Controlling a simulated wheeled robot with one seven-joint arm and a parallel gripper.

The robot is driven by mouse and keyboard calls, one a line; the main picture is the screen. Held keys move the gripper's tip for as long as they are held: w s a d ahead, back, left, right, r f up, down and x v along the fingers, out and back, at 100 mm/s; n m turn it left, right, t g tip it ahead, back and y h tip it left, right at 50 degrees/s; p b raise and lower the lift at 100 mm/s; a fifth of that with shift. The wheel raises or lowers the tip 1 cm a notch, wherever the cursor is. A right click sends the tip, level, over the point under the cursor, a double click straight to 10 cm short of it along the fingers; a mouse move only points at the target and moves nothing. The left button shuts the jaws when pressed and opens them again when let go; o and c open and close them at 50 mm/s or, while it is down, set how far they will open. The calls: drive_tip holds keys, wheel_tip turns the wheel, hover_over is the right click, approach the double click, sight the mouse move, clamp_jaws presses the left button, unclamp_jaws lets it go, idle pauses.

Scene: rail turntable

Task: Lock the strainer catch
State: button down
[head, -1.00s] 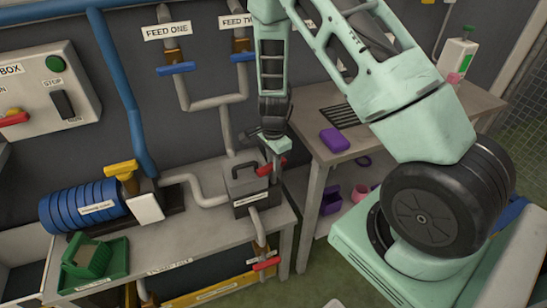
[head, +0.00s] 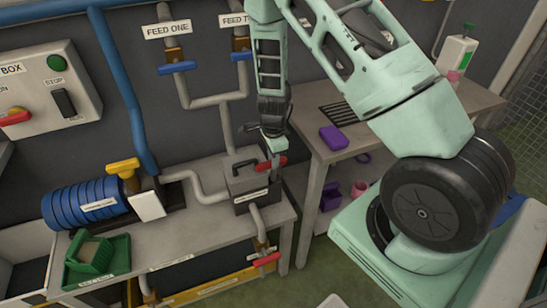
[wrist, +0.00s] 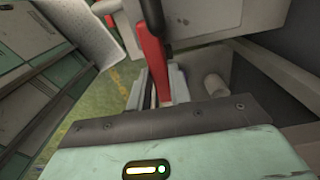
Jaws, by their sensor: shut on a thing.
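The strainer is a dark grey box (head: 240,186) with a lid handle, standing at the right end of the grey bench. Its catch is a red lever (head: 279,161) at the box's upper right side. The red lever (wrist: 153,52) also shows in the wrist view, running down between the fingers. My gripper (head: 275,156) comes down from above at the box's right side. In the wrist view my gripper (wrist: 158,88) is shut on the red lever. The lever's far end and the latch contact are hidden, so I cannot tell how it is seated.
A blue ribbed cylinder (head: 84,205) with a yellow handle and a green tray (head: 122,252) are on the bench left of the strainer. A red-handled valve (head: 266,259) hangs below it. A side table (head: 395,130) with a purple block (head: 334,139) stands right.

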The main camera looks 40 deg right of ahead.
drive_tip(key=c, duration=1.3)
unclamp_jaws()
drive_tip(key=shift+r, duration=0.1)
wheel_tip(320, 180, up, 17)
drive_tip(key=shift+r, duration=0.15)
drive_tip(key=s+a+r+n+y, duration=0.1)
drive_tip(key=s+a+r+n, duration=0.1)
drive_tip(key=s+a+n, duration=0.35)
drive_tip(key=s+a+r+n+y, duration=0.1)
drive_tip(key=s+a+r+n, duration=0.2)
drive_tip(key=a+n, duration=0.55)
drive_tip(key=s+a+r+n, duration=0.1)
drive_tip(key=s+a+n, duration=0.2)
drive_tip(key=s+n, duration=0.2)
drive_tip(key=s+a+r+n+h, duration=0.1)
drive_tip(key=s+a+n, duration=0.3)
drive_tip(key=s+n, duration=0.1)
drive_tip(key=s+a+r+n, duration=0.2)
drive_tip(key=s+a+n, duration=0.1)
drive_tip(key=s+n, duration=0.2)
drive_tip(key=shift+s+a+r, duration=0.1)
drive_tip(key=shift+s+a, duration=0.3)
drive_tip(key=shift+s, duration=0.3)
